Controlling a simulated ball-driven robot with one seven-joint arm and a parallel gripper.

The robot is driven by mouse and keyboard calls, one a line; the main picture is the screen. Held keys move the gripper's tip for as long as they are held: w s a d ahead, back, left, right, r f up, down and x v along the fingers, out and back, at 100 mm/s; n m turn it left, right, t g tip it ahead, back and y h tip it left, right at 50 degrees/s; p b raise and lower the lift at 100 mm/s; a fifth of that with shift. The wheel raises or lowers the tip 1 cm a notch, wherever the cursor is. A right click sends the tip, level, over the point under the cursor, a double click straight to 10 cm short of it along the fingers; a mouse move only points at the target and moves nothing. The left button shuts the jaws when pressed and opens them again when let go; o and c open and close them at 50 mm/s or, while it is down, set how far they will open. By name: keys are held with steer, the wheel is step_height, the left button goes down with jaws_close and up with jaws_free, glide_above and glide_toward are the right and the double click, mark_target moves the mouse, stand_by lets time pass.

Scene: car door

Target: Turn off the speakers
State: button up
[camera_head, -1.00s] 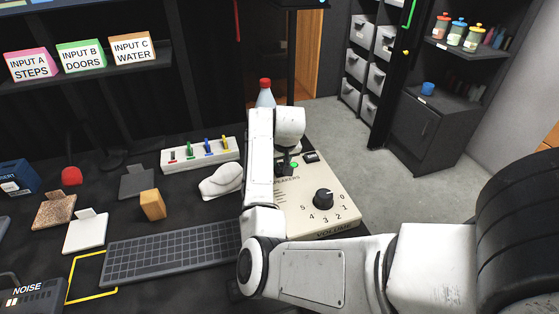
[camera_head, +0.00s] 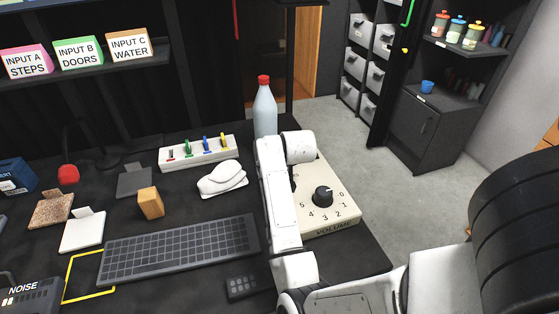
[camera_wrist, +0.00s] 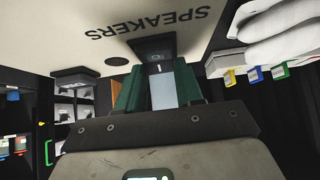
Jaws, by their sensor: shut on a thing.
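The cream speaker box (camera_head: 345,210) stands at the table's right edge in the head view, with a black volume knob (camera_head: 323,194). My arm hides its upper-left part. In the wrist view, the box face (camera_wrist: 70,25) carries the word SPEAKERS upside down. A small black switch piece (camera_wrist: 155,45) stands out from that face, and a dark round spot (camera_wrist: 117,61) sits beside it. My gripper (camera_wrist: 160,72), with green fingers, is shut on the switch piece; the exact contact is hard to see. The head view hides my fingers behind the arm.
A bottle with a red cap (camera_head: 265,108) stands behind the box. A white, rounded object (camera_head: 222,178), a row of coloured switches (camera_head: 199,152) and a keyboard (camera_head: 180,250) lie to the left. Open floor (camera_head: 400,200) lies to the right.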

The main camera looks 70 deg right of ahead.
steer(key=o, duration=1)
steer(key=shift+o, duration=0.2)
steer(key=shift+r, duration=0.1)
steer(key=v, duration=1)
steer(key=shift+s+a+p, duration=0.2)
steer(key=shift+p, duration=0.15)
steer(key=shift+s+a+r, duration=0.1)
